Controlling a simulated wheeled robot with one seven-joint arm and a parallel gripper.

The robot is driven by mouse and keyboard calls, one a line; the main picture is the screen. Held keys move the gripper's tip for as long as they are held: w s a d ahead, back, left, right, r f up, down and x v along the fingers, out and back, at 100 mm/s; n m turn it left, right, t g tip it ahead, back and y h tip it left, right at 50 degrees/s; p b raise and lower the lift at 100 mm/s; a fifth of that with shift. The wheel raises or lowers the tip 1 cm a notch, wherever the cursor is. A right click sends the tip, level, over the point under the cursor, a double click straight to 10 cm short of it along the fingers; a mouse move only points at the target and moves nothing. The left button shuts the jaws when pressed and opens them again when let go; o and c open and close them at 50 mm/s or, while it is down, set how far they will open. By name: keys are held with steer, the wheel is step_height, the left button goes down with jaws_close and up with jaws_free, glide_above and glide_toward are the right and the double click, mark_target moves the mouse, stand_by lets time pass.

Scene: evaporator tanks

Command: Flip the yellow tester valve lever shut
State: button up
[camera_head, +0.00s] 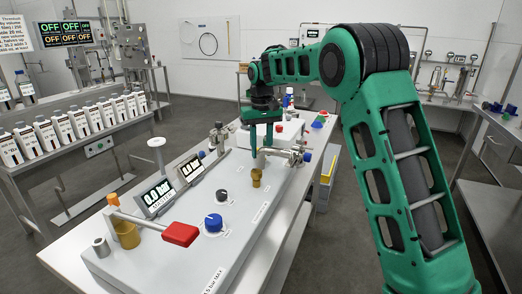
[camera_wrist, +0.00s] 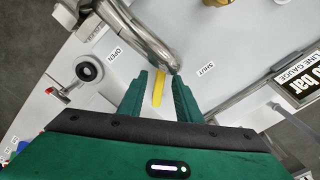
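The yellow tester valve lever (camera_wrist: 158,88) shows in the wrist view as a short yellow bar between my two green fingers. My gripper (camera_wrist: 159,95) is open, with one finger on each side of the lever; a small gap shows on both sides. The lever's inner end is hidden under a curved steel pipe (camera_wrist: 146,38). An OPEN label (camera_wrist: 114,54) lies left of the pipe and a SHUT label (camera_wrist: 209,71) to its right. In the head view my gripper (camera_head: 262,142) points down beside the steel valve fittings; I cannot make out the lever there.
The right fingertip is very close to the pipe's end; I cannot tell whether they touch. On the grey panel stand a red-handled lever (camera_head: 180,234), a blue knob (camera_head: 213,222), a brass fitting (camera_head: 256,178) and gauge displays (camera_head: 158,196). Bottles (camera_head: 62,128) line the left bench.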

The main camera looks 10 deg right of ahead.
jaws_close()
steer(key=m, duration=0.1)
steer(key=a+m, duration=0.1)
steer(key=m, duration=0.2)
steer(key=shift+a, duration=0.3)
steer(key=shift+w+a+m, duration=0.2)
steer(key=shift+a+m, duration=0.15)
steer(key=shift+m, duration=0.7)
steer(key=shift+w+a+m, duration=0.2)
steer(key=shift+a+m, duration=0.1)
steer(key=shift+m, duration=0.75)
jaws_free()
